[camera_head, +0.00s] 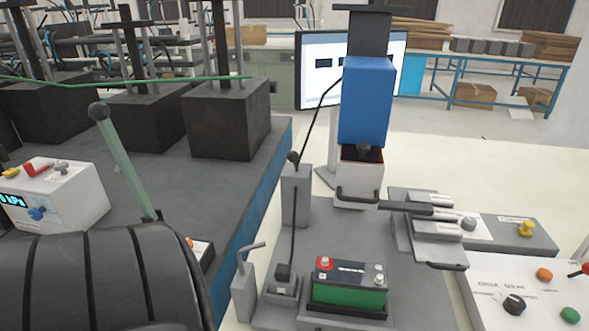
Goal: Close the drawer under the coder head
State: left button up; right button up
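The coder head (366,105) is a tall blue block on a dark column at the back of the grey bench. Under it is a pale drawer-like box (360,180) with a black bar handle (357,199) low on its front. A dark reddish recess shows at its top, below the blue block, partly hidden by a black knob (370,154). The box looks pulled out toward me, but I cannot tell how far. Neither of my grippers is in view.
A green battery (348,286) sits in a black tray in front. A lever stand (295,195) is left of the drawer; grey blocks with dark handles (430,228) are to its right. A control panel (535,290) is at right.

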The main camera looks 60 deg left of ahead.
aim_at(313, 315)
jog(key=j+u, duration=0.15)
jog(key=u, duration=0.35)
jog(key=j+u, duration=0.15)
jog(key=u, duration=0.35)
